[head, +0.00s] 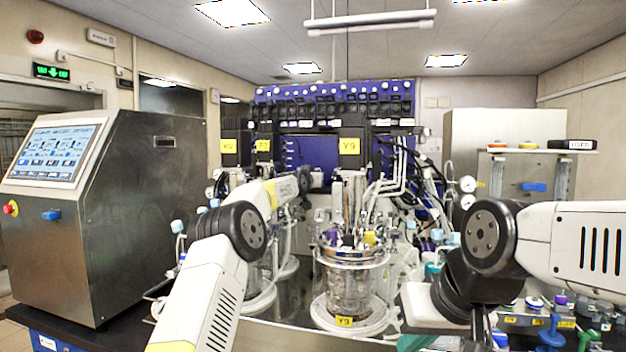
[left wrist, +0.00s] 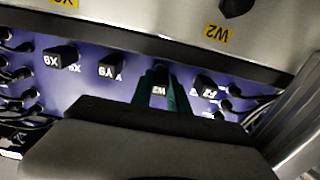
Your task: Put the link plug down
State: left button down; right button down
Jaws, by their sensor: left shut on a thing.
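In the left wrist view my left gripper (left wrist: 161,88) has dark green fingers closed on a black link plug (left wrist: 158,89) with a small white label. The plug is at a purple panel (left wrist: 95,85), in a row with other black plugs. Whether it is seated or just in front of the panel cannot be told. In the head view my left arm reaches toward the bioreactor rack, and its gripper is mostly hidden there. My right gripper (head: 416,341) is low at the right, partly cut off by the bottom edge, and its jaw opening is unclear.
Labelled black plugs (left wrist: 62,57) and cables (left wrist: 17,97) crowd both sides of the held plug. A glass bioreactor vessel (head: 349,292) with tubing stands at centre. A steel control cabinet (head: 140,215) with a screen is at the left. Small coloured items cover the bench at lower right.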

pick_arm(q)
jog(key=shift+f, duration=0.4)
jog(key=c, duration=1.3)
grip_release()
jog(key=shift+w+d+f, duration=0.15)
jog(key=shift+w, duration=0.05)
jog(key=shift+o, duration=0.2)
jog(key=shift+s, duration=0.15)
jog(key=v, duration=0.7)
jog(key=shift+s, duration=0.45)
